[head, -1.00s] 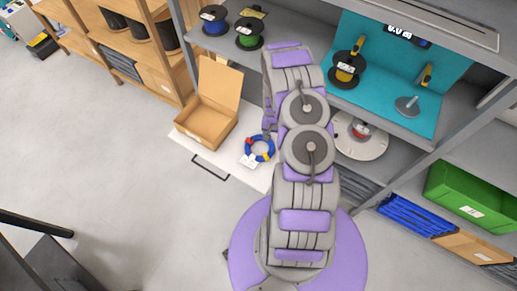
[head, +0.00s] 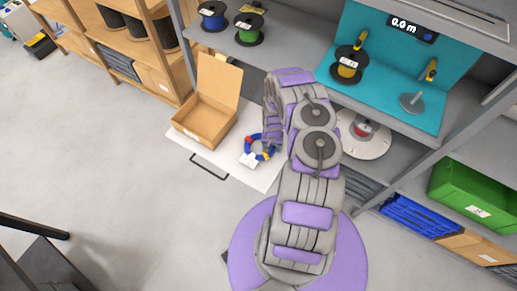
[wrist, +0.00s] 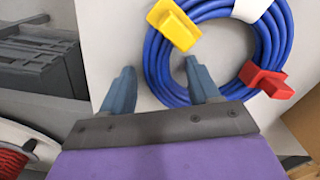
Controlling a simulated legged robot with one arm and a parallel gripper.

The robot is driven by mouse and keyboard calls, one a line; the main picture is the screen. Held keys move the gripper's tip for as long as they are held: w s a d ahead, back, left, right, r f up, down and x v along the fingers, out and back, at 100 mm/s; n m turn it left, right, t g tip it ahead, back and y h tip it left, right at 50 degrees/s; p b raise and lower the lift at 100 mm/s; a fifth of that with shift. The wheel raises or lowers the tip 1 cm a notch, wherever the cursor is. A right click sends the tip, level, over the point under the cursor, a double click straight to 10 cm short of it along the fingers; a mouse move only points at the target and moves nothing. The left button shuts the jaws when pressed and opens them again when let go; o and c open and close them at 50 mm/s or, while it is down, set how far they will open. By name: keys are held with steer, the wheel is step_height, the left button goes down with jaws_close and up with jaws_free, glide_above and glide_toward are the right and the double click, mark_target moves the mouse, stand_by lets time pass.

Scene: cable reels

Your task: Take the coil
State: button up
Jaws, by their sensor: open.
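The coil (wrist: 157,62) is a ring of blue cable with a yellow clip, a red clip and a white tag. In the head view the coil (head: 252,151) lies on a white pull-out board (head: 208,150), partly hidden by my arm. In the wrist view my gripper (wrist: 160,83) is open. Its right fingertip overlaps the coil's near left part and its left fingertip is over bare white board outside the ring. Nothing is held between the fingers. I cannot tell the height of the fingertips above the board. My gripper is hidden behind my arm in the head view.
An open cardboard box (head: 205,122) stands on the board left of the coil. Blue (head: 212,15), green (head: 249,30) and yellow (head: 347,68) reels sit on the shelf above. A red-cored white reel (head: 364,131) is to the right.

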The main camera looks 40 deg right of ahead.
steer(key=shift+d+f, duration=0.15)
steer(key=shift+d, duration=0.2)
steer(key=shift+c, duration=0.2)
steer(key=shift+a, duration=0.3)
steer(key=c, duration=0.7)
steer(key=shift+d, duration=0.15)
jaws_close()
